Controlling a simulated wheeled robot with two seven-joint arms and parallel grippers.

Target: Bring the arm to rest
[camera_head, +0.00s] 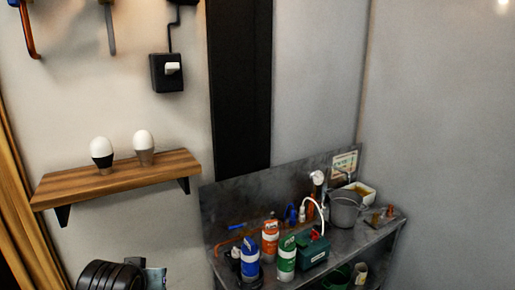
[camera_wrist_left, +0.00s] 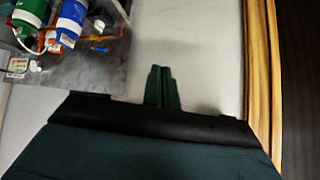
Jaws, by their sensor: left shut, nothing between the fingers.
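My left gripper (camera_wrist_left: 161,88) shows in the left wrist view. Its two dark green fingers are together with nothing between them. They stand in front of the pale wall, apart from the bench and the wood trim. In the head view, a dark ribbed form at the bottom left edge seems to be part of my left arm; the fingers cannot be made out there. My right gripper is in neither view.
A metal bench (camera_head: 345,240) at the lower right holds blue (camera_head: 250,258), orange (camera_head: 270,238) and green (camera_head: 287,256) bottles, a green box (camera_head: 313,254) and a grey pot (camera_head: 345,208). A wooden shelf (camera_head: 70,188) with two white bulbs juts from the wall. Wood trim (camera_wrist_left: 262,80) stands right of the fingers.

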